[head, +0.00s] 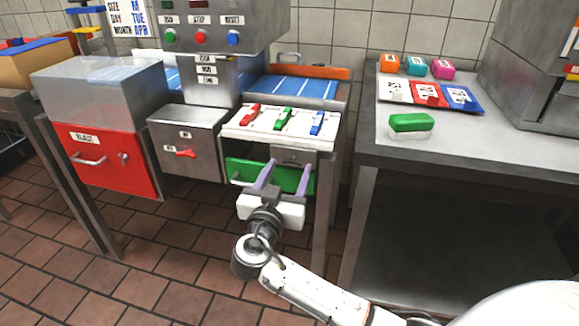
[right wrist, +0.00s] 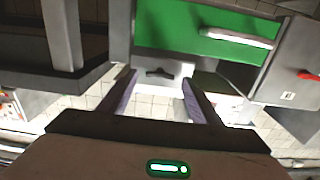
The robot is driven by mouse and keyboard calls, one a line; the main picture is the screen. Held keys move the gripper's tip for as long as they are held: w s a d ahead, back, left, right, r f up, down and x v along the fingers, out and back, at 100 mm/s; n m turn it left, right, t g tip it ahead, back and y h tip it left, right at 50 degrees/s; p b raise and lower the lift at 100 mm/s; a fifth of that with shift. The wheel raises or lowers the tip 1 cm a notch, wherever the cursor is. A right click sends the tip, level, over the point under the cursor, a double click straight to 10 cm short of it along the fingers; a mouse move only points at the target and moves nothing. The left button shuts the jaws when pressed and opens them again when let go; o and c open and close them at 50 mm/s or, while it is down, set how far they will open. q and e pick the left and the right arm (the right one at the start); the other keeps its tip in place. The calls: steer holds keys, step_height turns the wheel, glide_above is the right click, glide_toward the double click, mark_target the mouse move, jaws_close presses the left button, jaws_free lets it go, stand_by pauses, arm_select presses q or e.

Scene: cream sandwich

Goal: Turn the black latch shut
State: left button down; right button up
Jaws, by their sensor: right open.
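The black latch (right wrist: 160,73) shows in the right wrist view as a small dark bar on a pale grey plate beside the green panel (right wrist: 190,28). In the head view a small dark bar (head: 291,162) shows on the grey front above the green panel (head: 238,172), between my fingertips. My right gripper (head: 289,166) is open, its two purple fingers reaching toward the latch. In the right wrist view the fingers (right wrist: 158,80) stand on either side of the latch with nothing between them. I cannot tell whether they touch it. My left gripper is not in view.
A white panel (head: 240,127) with red, green and blue levers sits just above. A grey box with a red switch (head: 186,153) and a red-fronted bin (head: 135,172) stand left. A grey table (head: 500,160) with coloured items stands right.

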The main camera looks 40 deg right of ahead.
steer(key=shift+x, duration=0.85)
steer(key=c, duration=1)
steer(key=shift+c, duration=0.2)
